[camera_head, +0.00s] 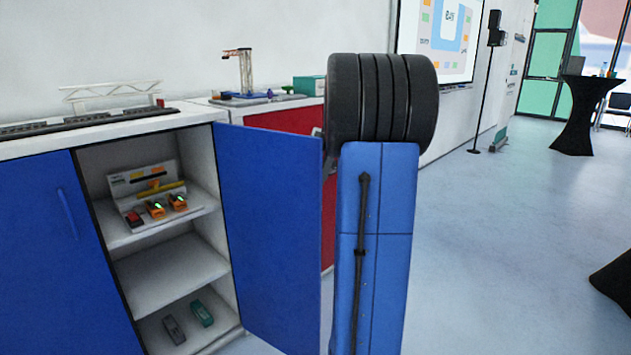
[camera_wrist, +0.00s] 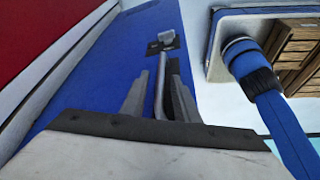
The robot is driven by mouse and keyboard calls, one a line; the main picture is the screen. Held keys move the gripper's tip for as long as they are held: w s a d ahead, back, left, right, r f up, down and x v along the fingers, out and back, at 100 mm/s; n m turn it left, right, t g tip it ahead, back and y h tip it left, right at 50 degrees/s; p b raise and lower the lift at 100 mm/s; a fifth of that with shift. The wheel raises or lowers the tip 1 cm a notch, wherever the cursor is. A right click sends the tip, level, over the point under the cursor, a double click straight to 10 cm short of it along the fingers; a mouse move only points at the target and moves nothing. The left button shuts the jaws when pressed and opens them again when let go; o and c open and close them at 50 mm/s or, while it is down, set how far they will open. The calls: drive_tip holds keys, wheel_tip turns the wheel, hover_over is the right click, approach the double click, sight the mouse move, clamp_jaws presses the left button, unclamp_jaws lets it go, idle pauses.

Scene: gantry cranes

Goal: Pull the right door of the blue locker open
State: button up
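The blue locker (camera_head: 55,265) stands at the left in the head view, with its left door shut. Its right door (camera_head: 268,235) is swung wide open and shows its broad blue face; my arm hides its outer edge. In the wrist view the blue door face (camera_wrist: 105,70) fills the upper middle, with the grey bar handle (camera_wrist: 160,82) on it. My gripper (camera_wrist: 162,88) has one finger on each side of the handle bar, with a small gap showing beside the bar. The gripper is hidden behind my arm in the head view.
Shelves (camera_head: 165,275) inside the locker hold small orange, red, grey and green items. Crane models (camera_head: 240,75) stand on the counter top. A red cabinet front (camera_head: 285,120) is behind the door. The floor (camera_head: 500,240) at the right is largely clear, with black-draped tables beyond.

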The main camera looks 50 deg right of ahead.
drive_tip(key=v, duration=1.7)
drive_tip(key=shift+r, duration=0.15)
